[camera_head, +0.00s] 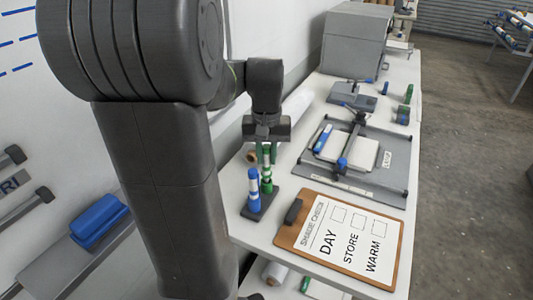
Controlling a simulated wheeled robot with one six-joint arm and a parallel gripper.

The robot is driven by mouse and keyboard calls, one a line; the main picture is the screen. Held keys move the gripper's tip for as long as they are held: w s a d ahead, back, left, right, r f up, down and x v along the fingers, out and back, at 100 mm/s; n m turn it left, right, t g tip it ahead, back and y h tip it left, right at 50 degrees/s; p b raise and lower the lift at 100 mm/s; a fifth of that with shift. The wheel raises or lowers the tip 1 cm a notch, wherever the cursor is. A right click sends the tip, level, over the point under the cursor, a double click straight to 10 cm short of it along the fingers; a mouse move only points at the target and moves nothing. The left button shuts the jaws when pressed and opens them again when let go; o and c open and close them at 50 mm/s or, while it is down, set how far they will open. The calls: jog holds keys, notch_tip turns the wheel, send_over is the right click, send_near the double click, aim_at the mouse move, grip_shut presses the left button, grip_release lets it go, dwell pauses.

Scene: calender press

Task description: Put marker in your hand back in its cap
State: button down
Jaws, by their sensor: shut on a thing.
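My gripper (266,151) points down over the left end of the bench and is shut on a green-and-white marker (266,160). The marker is upright above a dark stand (258,211). A green piece, which looks like its cap (267,187), stands in the stand just below the marker. I cannot tell whether marker and cap touch. A blue-and-white marker (254,190) stands upright in the stand, just left of and nearer than the green one. The marker's tip is not clearly visible.
A clipboard (292,237) with a checklist lies right of the stand. Behind it is a grey press frame (375,187) with a blue-and-white marker (323,139) on it. A white roll lies along the wall. A grey machine (353,48) stands at the far end.

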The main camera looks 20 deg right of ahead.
jog(key=shift+f+b, duration=0.55)
jog(key=shift+f, duration=0.4)
jog(key=c, duration=1.2)
grip_release()
jog(key=shift+r, duration=0.1)
notch_tip(320, 180, up, 14)
jog(key=shift+f, duration=0.15)
jog(key=shift+f, duration=0.15)
notch_tip(320, 180, down, 13)
jog(key=shift+f, duration=0.15)
jog(key=shift+r, duration=0.25)
